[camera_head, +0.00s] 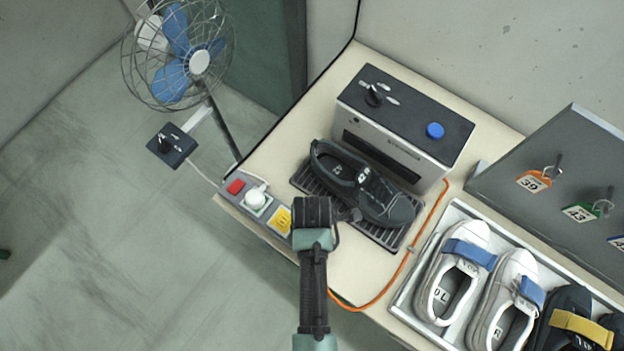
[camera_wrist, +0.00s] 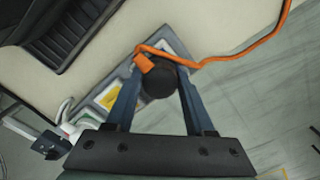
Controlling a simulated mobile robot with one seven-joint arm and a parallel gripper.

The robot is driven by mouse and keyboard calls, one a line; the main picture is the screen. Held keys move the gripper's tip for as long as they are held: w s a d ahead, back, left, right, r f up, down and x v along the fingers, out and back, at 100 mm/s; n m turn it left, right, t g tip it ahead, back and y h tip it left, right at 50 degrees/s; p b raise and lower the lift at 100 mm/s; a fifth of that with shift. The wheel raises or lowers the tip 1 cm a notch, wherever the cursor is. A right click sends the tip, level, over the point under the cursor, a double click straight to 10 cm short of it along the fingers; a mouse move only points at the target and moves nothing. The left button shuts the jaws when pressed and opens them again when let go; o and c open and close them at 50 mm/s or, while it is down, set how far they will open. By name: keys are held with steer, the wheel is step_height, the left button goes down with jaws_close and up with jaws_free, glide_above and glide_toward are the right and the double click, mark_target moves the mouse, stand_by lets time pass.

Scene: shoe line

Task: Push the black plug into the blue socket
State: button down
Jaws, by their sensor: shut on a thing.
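The black plug (camera_wrist: 158,83) shows in the wrist view as a round dark body with an orange cable leaving it. My gripper (camera_wrist: 158,94) is shut on it, one blue-grey finger on each side. The plug is over the far end of the grey socket strip (camera_wrist: 84,116); whether it touches the strip cannot be told. I cannot see the blue socket; the plug and fingers cover that part of the strip. In the head view my wrist hides the plug and that strip end. A yellow socket (camera_head: 279,220) shows beside my wrist.
The strip also carries a red switch (camera_head: 235,187) and a white plug (camera_head: 256,199). A dark shoe (camera_head: 362,185) lies on a grate before a grey machine (camera_head: 405,130). The orange cable (camera_head: 403,266) loops across the table. A tray (camera_head: 424,333) of shoes stands right.

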steer(key=shift+c, duration=0.9)
jaws_free()
step_height(320, 180, up, 13)
steer(key=b, duration=0.1)
steer(key=w+r+m+t+b, duration=0.3)
steer(key=w+r+m+t, duration=0.8)
steer(key=w+r, duration=1.2)
steer(key=s+r+m+t+b, duration=0.15)
steer(key=r+t, duration=0.35)
steer(key=r, duration=0.6)
steer(key=s+r+m+t+p, duration=0.15)
steer(key=r+t, duration=0.25)
steer(key=r, duration=0.6)
steer(key=s+r+m+t+b, duration=0.1)
steer(key=s+r+m+t, duration=0.2)
steer(key=s+r, duration=0.2)
steer(key=s+r+m+t+b, duration=0.1)
steer(key=s+r+t, duration=0.3)
steer(key=r, duration=0.7)
steer(key=shift+s+r+m, duration=0.15)
steer(key=shift+s+m, duration=0.6)
steer(key=shift+m, duration=0.15)
